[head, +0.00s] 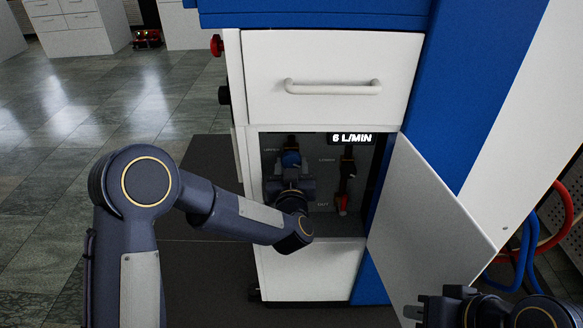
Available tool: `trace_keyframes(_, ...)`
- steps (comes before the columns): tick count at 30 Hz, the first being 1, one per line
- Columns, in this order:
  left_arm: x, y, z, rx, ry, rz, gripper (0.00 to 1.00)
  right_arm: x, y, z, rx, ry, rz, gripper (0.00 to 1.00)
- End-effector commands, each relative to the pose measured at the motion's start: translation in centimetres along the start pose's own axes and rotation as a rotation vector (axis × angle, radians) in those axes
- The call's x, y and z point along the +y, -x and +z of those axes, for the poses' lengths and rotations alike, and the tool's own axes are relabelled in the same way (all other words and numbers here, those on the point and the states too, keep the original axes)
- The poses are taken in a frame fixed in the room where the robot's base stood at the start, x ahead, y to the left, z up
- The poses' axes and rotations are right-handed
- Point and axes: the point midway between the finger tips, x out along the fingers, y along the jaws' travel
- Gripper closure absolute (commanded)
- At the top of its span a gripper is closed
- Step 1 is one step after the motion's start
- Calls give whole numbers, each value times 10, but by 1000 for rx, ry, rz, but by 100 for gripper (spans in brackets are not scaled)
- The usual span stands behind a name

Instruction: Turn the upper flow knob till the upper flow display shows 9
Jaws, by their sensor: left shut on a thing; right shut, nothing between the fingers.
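The upper flow knob (291,159) is blue and sits on the left side of the open cabinet recess, near a small label that seems to read UPPER. My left gripper (290,172) reaches into the recess from below and is shut on this knob, hiding part of it. A display (352,139) at the top right of the recess reads 6 L/MIN; I cannot tell from its place which flow it belongs to.
A red-handled valve (342,203) on a dark pipe stands right of my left gripper, near a LOWER label. The white door (425,205) hangs open to the right. A closed drawer (330,75) is above. Red and blue hoses (525,250) loop at far right.

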Motion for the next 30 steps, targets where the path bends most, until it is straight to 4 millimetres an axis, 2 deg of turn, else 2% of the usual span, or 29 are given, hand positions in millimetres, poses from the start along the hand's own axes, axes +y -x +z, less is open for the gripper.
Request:
trace_keyframes(8, 0, 0, 4, 2, 189, 0, 76, 11, -24, 12, 0, 0, 0, 100)
trace_keyframes(18, 1, 0, 5, 2, 510, 0, 76, 25, -54, 27, 0, 0, 0, 100)
trace_keyframes(30, 2, 0, 3, 0, 830, 1, 76, 37, -81, 41, 0, 0, 0, 100)
